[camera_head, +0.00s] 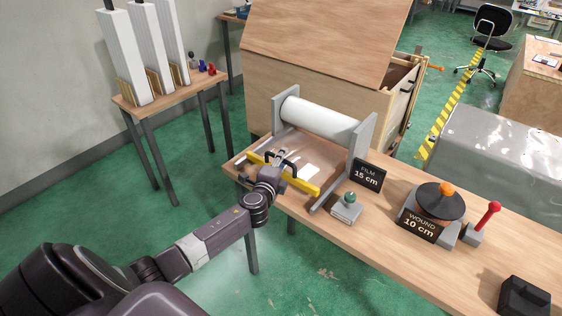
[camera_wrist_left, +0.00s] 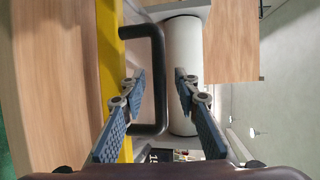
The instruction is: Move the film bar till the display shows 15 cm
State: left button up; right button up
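The yellow film bar (camera_head: 303,186) lies across the film frame on the wooden bench, with a dark U-shaped handle (camera_head: 291,155). The film display (camera_head: 368,175) reads "FILM 15 cm". My left gripper (camera_head: 279,160) is at the handle. In the left wrist view the yellow bar (camera_wrist_left: 110,60) runs along the left and the handle (camera_wrist_left: 158,45) rises from it. The blue fingers of my left gripper (camera_wrist_left: 159,78) are spread, one on each side of the handle's grip, with gaps visible. My right gripper is not in view.
A white film roll (camera_head: 322,117) sits between grey side plates behind the bar. A small box with a green button (camera_head: 347,207) stands right of the frame. Further right are a "WOUND 10 cm" display (camera_head: 419,227), a turntable (camera_head: 440,201) and a red-knobbed lever (camera_head: 488,215).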

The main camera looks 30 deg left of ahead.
pick_arm(q)
jog(key=shift+s+d, duration=0.15)
jog(key=shift+s, duration=0.25)
jog(key=v, duration=1.1)
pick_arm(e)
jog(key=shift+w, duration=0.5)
